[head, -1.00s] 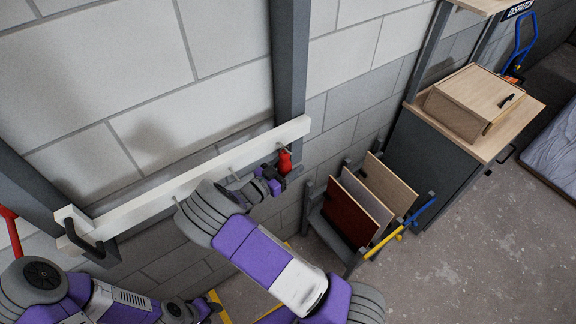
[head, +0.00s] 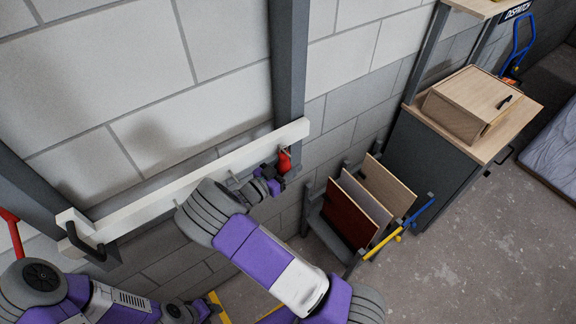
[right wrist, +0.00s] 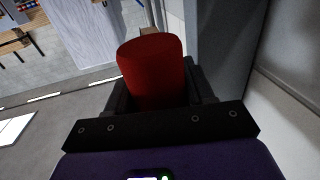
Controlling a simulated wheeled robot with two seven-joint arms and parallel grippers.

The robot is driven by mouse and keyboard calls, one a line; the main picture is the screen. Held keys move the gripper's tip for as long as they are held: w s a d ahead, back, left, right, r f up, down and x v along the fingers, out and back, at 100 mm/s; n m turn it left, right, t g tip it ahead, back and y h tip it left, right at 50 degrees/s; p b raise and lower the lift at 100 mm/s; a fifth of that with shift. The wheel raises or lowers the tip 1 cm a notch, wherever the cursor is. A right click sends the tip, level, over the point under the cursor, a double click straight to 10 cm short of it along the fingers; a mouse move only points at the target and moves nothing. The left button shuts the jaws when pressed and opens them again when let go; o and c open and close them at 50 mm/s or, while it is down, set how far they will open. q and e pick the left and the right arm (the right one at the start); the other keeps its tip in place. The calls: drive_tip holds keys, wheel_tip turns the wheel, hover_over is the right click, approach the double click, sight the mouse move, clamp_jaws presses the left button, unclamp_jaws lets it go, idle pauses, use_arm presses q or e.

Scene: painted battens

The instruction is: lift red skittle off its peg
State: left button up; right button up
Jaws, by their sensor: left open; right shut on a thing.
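The red skittle (head: 284,161) is at the right end of the white batten (head: 190,182) on the wall. In the right wrist view the skittle (right wrist: 153,68) stands large between the jaws. My right gripper (head: 278,173) is shut on it; the jaws (right wrist: 160,95) show on both sides of it. The peg under or behind the skittle is hidden, so I cannot tell whether the skittle is still on it. My left gripper (head: 207,308) is low at the bottom of the head view, empty and far from the skittle.
A black handle (head: 82,240) is on the batten's left end. Grey posts (head: 289,70) stand against the block wall. A rack with upright panels (head: 350,215) stands right of my right arm. A cabinet (head: 435,150) with a wooden box (head: 475,103) is farther right.

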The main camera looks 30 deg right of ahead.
drive_tip(key=shift+r, duration=0.1)
drive_tip(key=s+p, duration=0.1)
drive_tip(key=s, duration=0.6)
drive_tip(key=shift+s+d, duration=0.25)
idle(0.8)
